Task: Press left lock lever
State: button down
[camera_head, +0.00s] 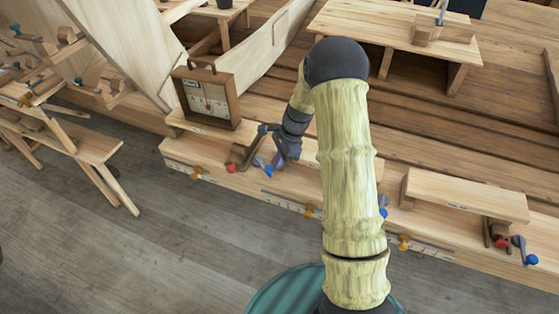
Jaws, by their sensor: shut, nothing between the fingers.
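On the bench at left centre, below the framed gauge box, there is a small wooden mount with a red knob (232,168) and a blue-tipped lever (269,170) beside it. Which of the two is the left lock lever I cannot tell. My gripper (274,143) is dark grey and small in the view, shut, just above and behind the blue-tipped lever. It seems to hold nothing. It overlaps the wooden mount and part of the lever in the picture, so contact cannot be told.
The framed gauge box (207,98) stands close to the left of my gripper. My arm hides the bench's middle. A similar red knob (501,242) and blue lever (525,252) sit at the right end. Several yellow-orange knobs line the front face. Bare floor lies in front.

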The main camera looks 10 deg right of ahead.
aim_at(267, 169)
jog(key=shift+s+a, duration=0.1)
jog(key=shift+a, duration=0.05)
jog(key=shift+s+a+m+t, duration=0.3)
jog(key=shift+a+m, duration=0.15)
jog(key=shift+m, duration=0.3)
jog(key=shift+s+a+m+t, duration=0.25)
jog(key=shift+a+m, duration=0.2)
jog(key=shift+m, duration=0.3)
jog(key=a+m, duration=0.2)
jog(key=shift+s+a+m+t, duration=0.1)
jog(key=shift+s+m+t, duration=0.2)
jog(key=shift+t, duration=0.05)
jog(key=shift+w+a+m+t+h+p, duration=0.1)
jog(key=shift+a+m+t+h+p, duration=0.15)
jog(key=shift+a+m, duration=0.75)
jog(key=shift+w+a+m+t+h+p, duration=0.15)
jog(key=shift+a+m+t+p, duration=0.15)
jog(key=shift+a+m, duration=0.65)
